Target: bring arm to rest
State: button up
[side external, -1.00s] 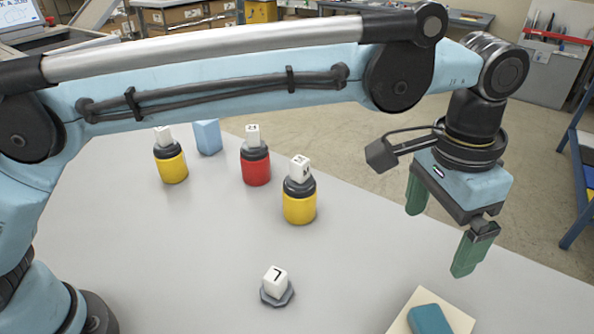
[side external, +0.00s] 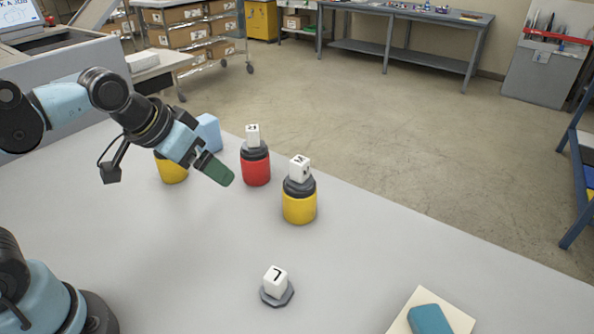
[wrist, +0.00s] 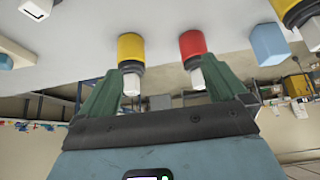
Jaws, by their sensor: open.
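My gripper (side external: 212,165) is raised over the left part of the table in the side view, empty, with its green fingers pointing right and down. In the wrist view my gripper (wrist: 157,85) shows its two fingers spread wide with nothing between them. In the side view it stands in front of the left yellow jar (side external: 172,172) and hides the jar's top. The red jar (side external: 256,172) is to its right with a white numbered cube (side external: 253,135) on top. I cannot tell how near the fingers are to the jars.
Another yellow jar (side external: 299,207) bears a white cube (side external: 299,168). A cube marked 7 (side external: 275,281) sits on a grey nut-shaped base (side external: 287,297). A light blue block (side external: 208,134) stands behind. A teal block (side external: 429,319) lies on a cream pad (side external: 458,318). The table's right middle is clear.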

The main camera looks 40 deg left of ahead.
jog(key=shift+s+a+f+n+t, duration=0.3)
jog(key=shift+s+a+f, duration=0.65)
jog(key=shift+a+f, duration=0.1)
